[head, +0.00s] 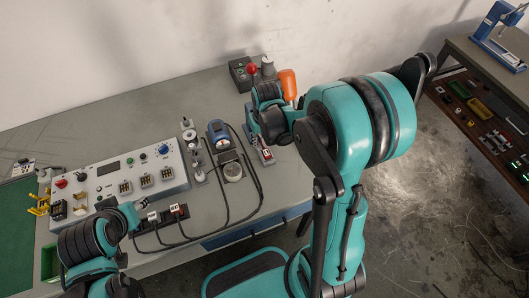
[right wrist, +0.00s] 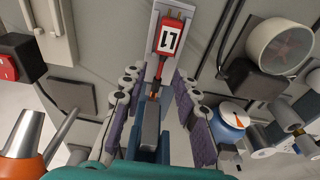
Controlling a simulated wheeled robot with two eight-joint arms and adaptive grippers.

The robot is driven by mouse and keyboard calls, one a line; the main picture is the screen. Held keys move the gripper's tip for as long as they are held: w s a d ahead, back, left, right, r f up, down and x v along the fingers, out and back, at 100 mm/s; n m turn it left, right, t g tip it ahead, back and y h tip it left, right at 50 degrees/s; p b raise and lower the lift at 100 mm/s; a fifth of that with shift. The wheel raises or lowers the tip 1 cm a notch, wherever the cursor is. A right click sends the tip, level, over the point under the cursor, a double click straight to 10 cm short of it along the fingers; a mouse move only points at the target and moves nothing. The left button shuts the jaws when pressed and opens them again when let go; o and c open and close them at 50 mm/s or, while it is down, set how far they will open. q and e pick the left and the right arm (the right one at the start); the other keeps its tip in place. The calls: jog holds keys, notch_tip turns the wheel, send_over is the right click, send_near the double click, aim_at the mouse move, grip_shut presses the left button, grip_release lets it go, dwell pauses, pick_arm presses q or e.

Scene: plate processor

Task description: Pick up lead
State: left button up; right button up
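A red lead with a white label (right wrist: 168,40) lies on a pale strip at the top of the right wrist view, its thin dark-tipped end pointing towards me. It also shows in the head view (head: 267,156), just below my right gripper. My right gripper (right wrist: 158,85) is open, with its two purple-padded fingers on either side of the lead's near end; I cannot tell whether they touch it. In the head view my right gripper (head: 264,135) is partly hidden by its own arm. My left gripper (head: 138,216) is at the lower left, near black labelled plugs (head: 175,211); its fingers are unclear.
A grey control panel (head: 130,178) stands at the left of the workbench. A blue device (head: 219,130) with black cables is left of my right gripper. A red-button box (head: 242,72) and an orange-handled tool (head: 288,84) are behind. The bench's back left is clear.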

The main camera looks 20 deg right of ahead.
jog(key=shift+w+f, duration=0.1)
jog(key=shift+f, duration=0.5)
jog(key=shift+r, duration=0.1)
grip_shut()
jog(key=shift+r, duration=0.1)
